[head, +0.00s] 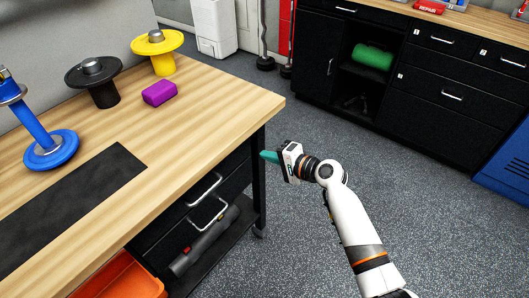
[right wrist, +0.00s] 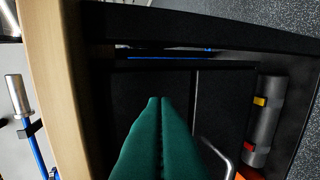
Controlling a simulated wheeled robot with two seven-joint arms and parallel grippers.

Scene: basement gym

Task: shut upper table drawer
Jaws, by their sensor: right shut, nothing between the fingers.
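The wooden-topped table (head: 190,115) has two black drawers under its right part. The upper table drawer (head: 230,168) carries a silver bar handle (head: 204,190), with the lower drawer's handle (head: 208,217) beneath it. How far the upper drawer stands out is hard to tell. My right gripper (head: 266,157) is by the table's front right corner, its teal fingers shut and empty. In the right wrist view the fingers (right wrist: 160,100) point at the upper drawer's dark front (right wrist: 120,92) and hide part of it. Contact cannot be made out. My left gripper is out of view.
A grey cylinder (right wrist: 266,120) lies on the shelf below the drawers. An orange bin (head: 122,278) stands at the lower left. Spools and a purple block (head: 159,93) are on the tabletop. The floor (head: 330,110) between table and far black cabinet (head: 440,95) is clear.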

